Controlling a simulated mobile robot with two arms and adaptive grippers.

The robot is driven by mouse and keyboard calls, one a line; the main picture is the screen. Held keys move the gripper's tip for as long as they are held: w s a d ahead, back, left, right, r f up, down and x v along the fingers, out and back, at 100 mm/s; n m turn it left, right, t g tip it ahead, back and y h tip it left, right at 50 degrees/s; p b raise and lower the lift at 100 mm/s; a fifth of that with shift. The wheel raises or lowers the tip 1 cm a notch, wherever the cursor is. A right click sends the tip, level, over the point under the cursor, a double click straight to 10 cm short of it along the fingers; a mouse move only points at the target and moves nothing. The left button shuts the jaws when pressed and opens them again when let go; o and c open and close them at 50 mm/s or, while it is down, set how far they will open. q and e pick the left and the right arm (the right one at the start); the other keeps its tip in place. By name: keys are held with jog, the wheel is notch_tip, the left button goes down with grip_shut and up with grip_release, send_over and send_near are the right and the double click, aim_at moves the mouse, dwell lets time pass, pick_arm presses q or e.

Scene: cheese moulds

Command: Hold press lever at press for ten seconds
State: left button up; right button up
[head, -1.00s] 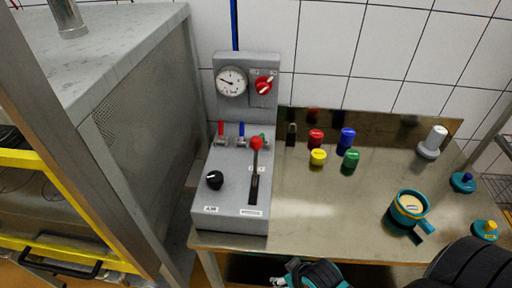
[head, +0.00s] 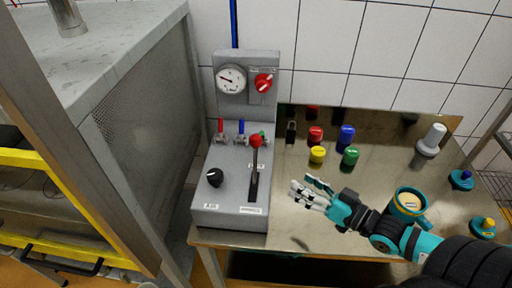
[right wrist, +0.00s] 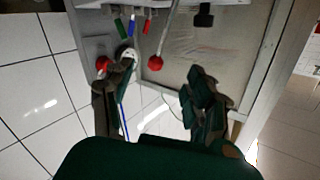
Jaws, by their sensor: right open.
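The press lever (head: 255,158) has a red ball knob and stands up from a slot in the grey control box (head: 228,205) on the steel bench. My right gripper (head: 310,190) is open and empty above the bench, to the right of the box and apart from the lever. In the right wrist view the red knob (right wrist: 155,63) shows between the two spread fingers of my right gripper (right wrist: 163,80), beyond them. My left gripper is not in view.
The box's back panel carries a gauge (head: 231,79) and a red rotary switch (head: 263,83). A black knob (head: 215,177) and small red, blue and green valve handles sit near the lever. Coloured caps and a teal mould (head: 409,203) stand to the right on the bench (head: 300,232).

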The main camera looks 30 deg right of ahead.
aim_at(255, 148)
jog(key=shift+t+y, duration=0.3)
jog(key=p+x, duration=0.1)
jog(key=x, duration=0.5)
jog(key=r+x, duration=0.1)
jog(key=x, duration=0.4)
jog(key=p+x, duration=0.1)
jog(key=x, duration=0.5)
jog(key=shift+w+d+r+p, duration=0.15)
jog(key=shift+w+r+p, duration=0.15)
jog(key=shift+w, duration=0.05)
jog(key=shift+c, duration=0.4)
grip_shut()
